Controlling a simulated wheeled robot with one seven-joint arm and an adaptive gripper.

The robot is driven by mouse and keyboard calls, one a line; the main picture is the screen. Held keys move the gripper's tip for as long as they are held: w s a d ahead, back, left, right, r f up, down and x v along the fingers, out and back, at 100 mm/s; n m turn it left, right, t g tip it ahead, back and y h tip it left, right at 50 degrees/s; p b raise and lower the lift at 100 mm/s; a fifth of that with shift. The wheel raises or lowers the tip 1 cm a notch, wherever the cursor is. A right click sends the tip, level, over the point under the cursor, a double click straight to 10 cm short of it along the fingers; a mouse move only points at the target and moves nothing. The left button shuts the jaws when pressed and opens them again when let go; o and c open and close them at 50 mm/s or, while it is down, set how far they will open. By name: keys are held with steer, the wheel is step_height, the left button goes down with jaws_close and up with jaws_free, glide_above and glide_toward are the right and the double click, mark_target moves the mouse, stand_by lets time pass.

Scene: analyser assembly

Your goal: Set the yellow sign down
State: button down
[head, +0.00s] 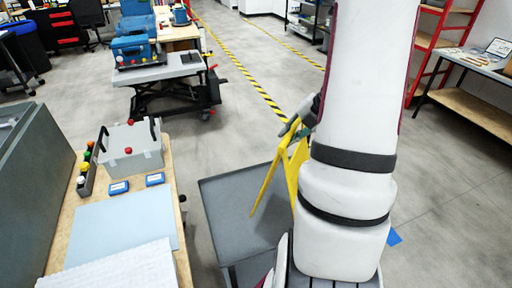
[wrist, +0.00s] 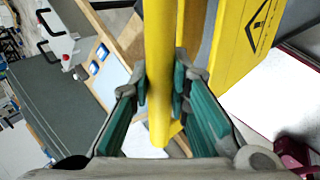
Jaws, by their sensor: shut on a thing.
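The yellow sign (head: 292,170) is a folding A-frame floor sign, standing with its legs spread above or on a dark grey platform (head: 225,208) in the head view. Whether its feet touch the platform or the floor behind it I cannot tell. My gripper (head: 298,125) is at the top of the sign, partly hidden by my arm. In the wrist view my gripper (wrist: 162,88) is shut on the sign's top edge, with a finger on each side. A sign panel (wrist: 238,45) with a black triangle mark shows there at the upper right.
A lift cart (head: 165,72) stands farther back. The floor beyond the platform is open, with yellow-black tape. A red-framed rack is at the right.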

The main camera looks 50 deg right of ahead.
steer(key=w+a+f, duration=0.2)
steer(key=w, duration=0.3)
steer(key=w+a+f, duration=0.2)
steer(key=w, duration=0.3)
steer(key=shift+w+f+p, duration=0.3)
steer(key=shift+w+p, duration=0.1)
steer(key=shift+p, duration=0.05)
steer(key=shift+a+f, duration=0.1)
steer(key=c, duration=1.5)
jaws_free()
